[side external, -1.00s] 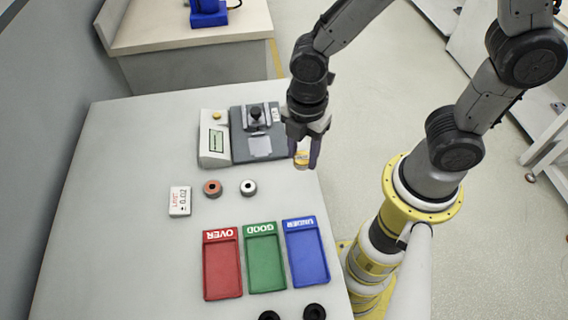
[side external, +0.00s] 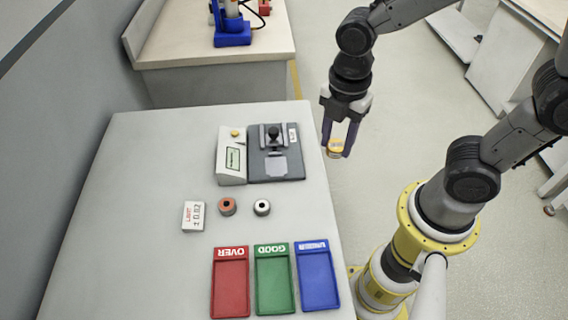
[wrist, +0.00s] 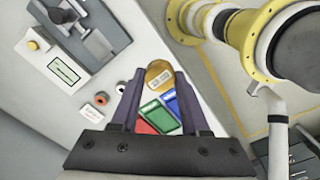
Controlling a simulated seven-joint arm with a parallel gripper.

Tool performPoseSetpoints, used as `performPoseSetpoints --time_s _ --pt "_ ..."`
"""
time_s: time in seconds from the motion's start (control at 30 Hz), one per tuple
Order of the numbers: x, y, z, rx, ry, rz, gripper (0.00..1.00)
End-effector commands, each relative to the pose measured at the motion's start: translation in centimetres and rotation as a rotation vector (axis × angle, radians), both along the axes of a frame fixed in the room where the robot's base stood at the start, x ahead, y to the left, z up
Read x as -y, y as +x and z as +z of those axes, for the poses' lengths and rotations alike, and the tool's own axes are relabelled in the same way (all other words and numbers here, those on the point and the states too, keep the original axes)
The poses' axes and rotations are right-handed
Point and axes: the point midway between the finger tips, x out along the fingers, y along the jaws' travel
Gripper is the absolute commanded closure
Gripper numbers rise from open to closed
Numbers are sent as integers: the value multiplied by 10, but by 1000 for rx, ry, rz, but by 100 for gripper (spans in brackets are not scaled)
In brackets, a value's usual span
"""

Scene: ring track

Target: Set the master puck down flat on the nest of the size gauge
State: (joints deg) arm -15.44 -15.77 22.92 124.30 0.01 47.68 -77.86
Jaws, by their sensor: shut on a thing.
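The master puck (side external: 335,148) is a gold-yellow disc with a pale label, and it also shows in the wrist view (wrist: 159,75). My gripper (side external: 336,154) is shut on it, a finger on either side, and holds it in the air right of the gauge, near or past the table's right edge. The size gauge (side external: 293,170) is a dark grey base with a black-knobbed head at the back. Its nest (side external: 277,165) is a pale grey plate in front of the head and looks empty. The puck is clear of the gauge.
The gauge's readout box (side external: 231,160) has a yellow button. A white limit card (side external: 193,215), an orange-brown ring (side external: 227,207) and a white ring (side external: 262,207) lie in front. Red (side external: 230,290), green (side external: 274,284) and blue (side external: 318,279) trays stand nearest. The table's left side is clear.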

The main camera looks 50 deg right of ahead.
Motion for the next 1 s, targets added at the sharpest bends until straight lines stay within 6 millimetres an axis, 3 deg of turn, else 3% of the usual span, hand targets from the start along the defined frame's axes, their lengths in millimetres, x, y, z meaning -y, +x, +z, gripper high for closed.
performPoseSetpoints --time_s 0.1,0.27,0.6,0.8,1.0 --pt "9 10 -4 -13 -3 -46 100" --pt "8 29 -14 -18 -4 -58 100" --pt "-8 100 -47 -16 -4 -58 100" --pt "-14 126 -82 -18 -4 -57 100" --pt "-17 140 -96 -14 -4 -57 100"
